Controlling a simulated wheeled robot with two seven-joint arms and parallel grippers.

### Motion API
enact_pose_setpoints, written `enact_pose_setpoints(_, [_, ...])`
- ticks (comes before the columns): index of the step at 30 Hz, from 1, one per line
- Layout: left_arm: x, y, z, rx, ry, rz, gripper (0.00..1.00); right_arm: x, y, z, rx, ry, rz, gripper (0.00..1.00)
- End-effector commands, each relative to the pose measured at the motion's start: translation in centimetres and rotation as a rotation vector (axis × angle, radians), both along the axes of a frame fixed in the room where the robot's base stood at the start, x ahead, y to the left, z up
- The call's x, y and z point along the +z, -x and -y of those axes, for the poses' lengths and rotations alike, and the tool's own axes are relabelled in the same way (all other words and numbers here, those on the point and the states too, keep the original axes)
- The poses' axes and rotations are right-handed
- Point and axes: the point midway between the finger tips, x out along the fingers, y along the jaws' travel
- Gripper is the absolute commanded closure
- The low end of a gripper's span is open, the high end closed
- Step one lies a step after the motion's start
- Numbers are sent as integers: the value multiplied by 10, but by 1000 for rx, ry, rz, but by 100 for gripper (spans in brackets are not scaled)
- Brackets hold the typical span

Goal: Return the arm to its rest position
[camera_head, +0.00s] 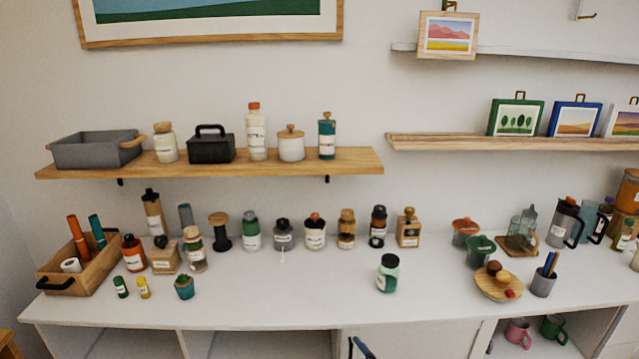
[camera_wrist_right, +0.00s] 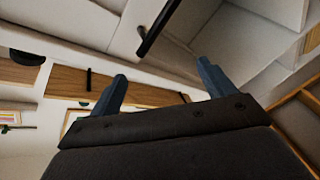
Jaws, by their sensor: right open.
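My right gripper (camera_wrist_right: 163,82) shows in the right wrist view with its two blue fingers spread wide apart and nothing between them. In the head view only a small dark blue tip (camera_head: 361,348) shows at the bottom edge, in front of the counter; it looks like part of my right gripper. The rest of that arm is out of the picture. My left gripper is in neither view.
A white counter (camera_head: 300,305) holds several jars along its back. A green jar (camera_head: 388,273) stands alone near its front, left of a round wooden board (camera_head: 490,290). A wooden crate (camera_head: 95,270) is at left. Wall shelves (camera_head: 210,163) hang above.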

Motion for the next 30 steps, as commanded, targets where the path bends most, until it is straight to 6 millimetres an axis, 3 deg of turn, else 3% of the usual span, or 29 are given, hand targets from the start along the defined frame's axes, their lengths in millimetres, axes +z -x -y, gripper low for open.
enact_pose_setpoints(1, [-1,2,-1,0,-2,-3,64,-28,15,11,-71,-33,-85,18])
enact_pose_setpoints(6, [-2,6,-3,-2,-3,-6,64,-112,67,48,-285,-109,-358,18])
enact_pose_setpoints(11, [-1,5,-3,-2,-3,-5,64,-182,132,72,-445,-156,-604,18])
enact_pose_setpoints(15, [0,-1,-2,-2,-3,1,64,-236,197,86,-562,-187,-819,18])
enact_pose_setpoints(21, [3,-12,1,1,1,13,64,-296,303,96,-698,-219,-1124,18])
enact_pose_setpoints(24, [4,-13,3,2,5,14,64,-317,355,97,-748,-232,-1264,18])
enact_pose_setpoints(27, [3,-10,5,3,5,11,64,-330,397,95,-782,-240,-1377,18])
enact_pose_setpoints(30, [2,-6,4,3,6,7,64,-338,425,94,-804,-246,-1452,18])
